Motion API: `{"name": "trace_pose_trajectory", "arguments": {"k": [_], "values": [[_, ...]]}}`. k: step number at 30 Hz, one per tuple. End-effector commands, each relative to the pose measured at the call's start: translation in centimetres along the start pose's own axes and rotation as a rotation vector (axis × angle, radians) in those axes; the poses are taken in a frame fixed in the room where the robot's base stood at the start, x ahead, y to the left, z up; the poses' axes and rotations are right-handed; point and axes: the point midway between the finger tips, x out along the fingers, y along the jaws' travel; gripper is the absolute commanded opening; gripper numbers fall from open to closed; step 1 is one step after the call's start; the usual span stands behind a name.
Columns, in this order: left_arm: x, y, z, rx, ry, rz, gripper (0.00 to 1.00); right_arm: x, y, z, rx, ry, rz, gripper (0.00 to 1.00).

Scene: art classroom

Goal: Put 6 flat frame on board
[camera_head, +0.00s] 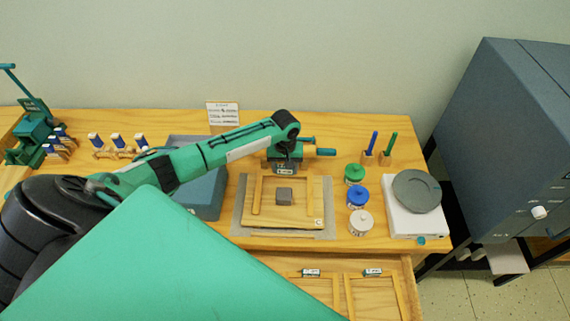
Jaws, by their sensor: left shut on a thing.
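A light wooden board (284,222) lies on a grey mat (240,217) in the middle of the bench. A small grey block (284,196) sits on the board. A pale wooden frame (257,196) shows over the board, its side bars standing around the block, not touching it. My left gripper (285,166) is shut at the frame's far end, by a dark label tag. The fingertips are mostly hidden, and I cannot tell whether the frame rests fully on the board. My right gripper is not in view.
An open drawer (399,264) in front holds more wooden frames (352,297) with tags. Green (355,174), blue (357,196) and white (360,222) jars stand right of the mat, beside a scale (407,222). A blue-grey tray (207,205) lies left. A dark cabinet (500,130) stands right.

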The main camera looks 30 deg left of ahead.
Motion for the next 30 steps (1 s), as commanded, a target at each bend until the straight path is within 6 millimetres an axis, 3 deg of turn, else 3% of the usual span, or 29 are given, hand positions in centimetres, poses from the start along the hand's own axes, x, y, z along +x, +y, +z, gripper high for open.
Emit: {"name": "trace_pose_trajectory", "arguments": {"k": [13,14,17,30], "values": [[0.05,0.03,0.00,0.000,0.000,0.001,0.30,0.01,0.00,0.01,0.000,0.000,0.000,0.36],[0.05,0.03,0.00,0.000,0.000,0.001,0.58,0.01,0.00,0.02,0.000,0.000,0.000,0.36],[0.05,0.03,0.00,0.000,0.000,0.001,0.78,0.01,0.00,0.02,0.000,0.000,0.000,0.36],[-0.64,0.03,0.01,0.000,0.000,0.000,0.80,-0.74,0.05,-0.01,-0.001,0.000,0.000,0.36]]}}
